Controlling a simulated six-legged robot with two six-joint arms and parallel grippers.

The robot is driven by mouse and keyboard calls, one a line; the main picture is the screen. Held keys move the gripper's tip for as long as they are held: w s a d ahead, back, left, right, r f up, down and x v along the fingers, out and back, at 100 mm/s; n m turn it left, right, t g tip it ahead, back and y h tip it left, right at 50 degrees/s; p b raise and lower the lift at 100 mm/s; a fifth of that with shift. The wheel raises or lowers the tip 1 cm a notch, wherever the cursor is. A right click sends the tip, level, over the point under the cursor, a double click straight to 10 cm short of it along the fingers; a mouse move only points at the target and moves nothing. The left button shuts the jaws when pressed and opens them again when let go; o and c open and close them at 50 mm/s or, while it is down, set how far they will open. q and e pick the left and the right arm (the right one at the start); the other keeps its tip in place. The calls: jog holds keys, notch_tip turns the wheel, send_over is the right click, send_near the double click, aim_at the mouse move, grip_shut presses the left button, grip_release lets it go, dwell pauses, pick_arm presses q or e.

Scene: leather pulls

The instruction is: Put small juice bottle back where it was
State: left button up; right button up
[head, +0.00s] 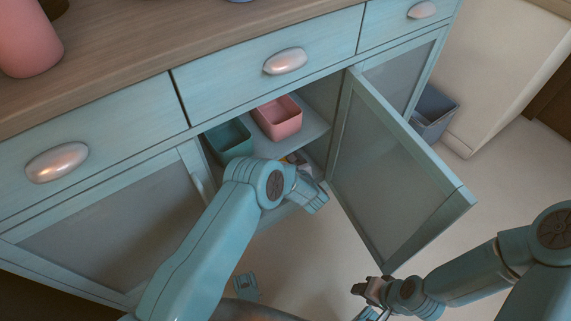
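I cannot make out the small juice bottle for certain. A small patch of coloured items (295,160) shows on the cabinet shelf, mostly hidden behind my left wrist. My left gripper (312,196) is at the cabinet opening, in front of the shelf. Its fingers are too foreshortened to tell whether they are open or hold anything. My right gripper (364,291) is low, near the bottom corner of the open cabinet door (395,170). Its finger gap is too small to read.
A pink bin (279,118) and a green bin (229,140) stand on the shelf. Closed drawers run above. A pink vase (27,40) stands on the wooden top (150,55). A grey bin (433,112) is on the floor beyond the door. Floor beside the door is clear.

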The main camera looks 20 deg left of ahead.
pick_arm(q)
jog(key=shift+r, duration=0.1)
pick_arm(e)
jog(key=shift+r, duration=0.1)
pick_arm(q)
jog(key=o, duration=1.4)
jog(key=p+v, duration=0.3)
jog(key=v, duration=0.1)
jog(key=shift+d, duration=0.25)
jog(key=p+v, duration=0.1)
jog(key=v, duration=0.3)
jog(key=p+v, duration=0.1)
jog(key=v, duration=0.3)
jog(key=p+v, duration=0.1)
jog(key=v, duration=0.3)
jog(key=shift+d+f, duration=0.1)
jog(key=shift+f, duration=0.2)
pick_arm(e)
notch_tip(320, 180, up, 6)
jog(key=s+a, duration=0.1)
jog(key=s, duration=0.1)
jog(key=shift+g, duration=0.4)
jog(key=shift+s, duration=0.15)
